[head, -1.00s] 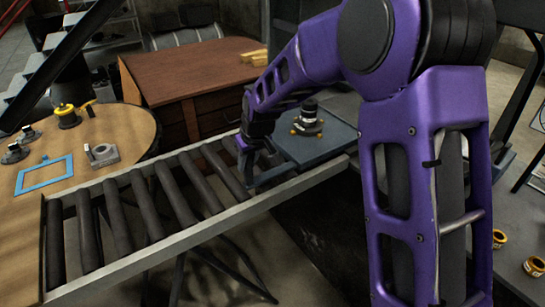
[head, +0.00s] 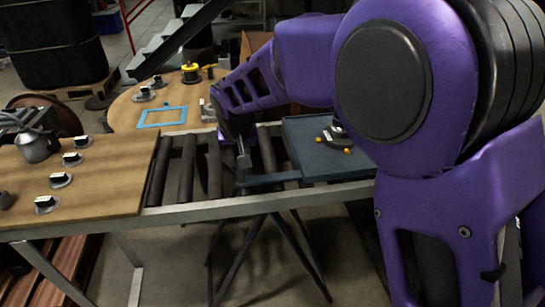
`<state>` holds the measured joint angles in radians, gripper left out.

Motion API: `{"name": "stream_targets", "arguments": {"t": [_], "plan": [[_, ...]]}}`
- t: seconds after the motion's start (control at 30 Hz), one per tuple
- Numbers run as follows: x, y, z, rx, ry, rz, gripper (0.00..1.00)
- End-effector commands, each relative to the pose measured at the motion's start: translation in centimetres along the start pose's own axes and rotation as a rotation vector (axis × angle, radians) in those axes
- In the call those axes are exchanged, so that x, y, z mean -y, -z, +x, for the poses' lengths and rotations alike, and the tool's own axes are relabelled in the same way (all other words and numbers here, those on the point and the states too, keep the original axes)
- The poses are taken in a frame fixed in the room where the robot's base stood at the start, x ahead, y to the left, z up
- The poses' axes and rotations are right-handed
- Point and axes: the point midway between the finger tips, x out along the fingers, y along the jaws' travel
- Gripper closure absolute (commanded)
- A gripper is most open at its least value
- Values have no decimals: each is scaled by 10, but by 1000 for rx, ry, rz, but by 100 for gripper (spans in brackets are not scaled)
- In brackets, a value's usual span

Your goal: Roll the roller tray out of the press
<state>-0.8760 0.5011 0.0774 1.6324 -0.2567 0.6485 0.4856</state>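The roller tray (head: 307,135) is a flat blue-grey plate with a raised rim, lying on the roller conveyor (head: 187,170). Its handle bar (head: 272,179) sticks out on the left side. A dark round part with small yellow knobs (head: 334,138) sits on the tray. My gripper (head: 243,160) points down at the left end of the handle, close to it or touching. I cannot tell whether its fingers are closed on the bar. The tray's right part is hidden behind my purple arm, and the press cannot be made out.
A wooden table (head: 110,178) with several small round parts adjoins the conveyor's left end. Bare rollers lie left of the tray. Behind are a round wooden table with a blue frame (head: 162,116) and a yellow-topped part (head: 191,72).

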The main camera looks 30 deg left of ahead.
Motion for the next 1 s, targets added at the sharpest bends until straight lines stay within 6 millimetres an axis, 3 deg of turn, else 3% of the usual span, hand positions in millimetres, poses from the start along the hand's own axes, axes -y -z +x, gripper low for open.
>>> {"name": "stream_targets", "arguments": {"t": [0.03, 0.2, 0.5, 0.7, 1.0], "plan": [[18, -1, 1, 1, 4, -7, 100], [66, -1, 0, 1, 4, -7, 100], [138, 0, -1, 1, 3, -4, 100], [170, 0, -1, 0, 2, -3, 100], [190, 0, 0, -1, 1, -1, 100]]}}
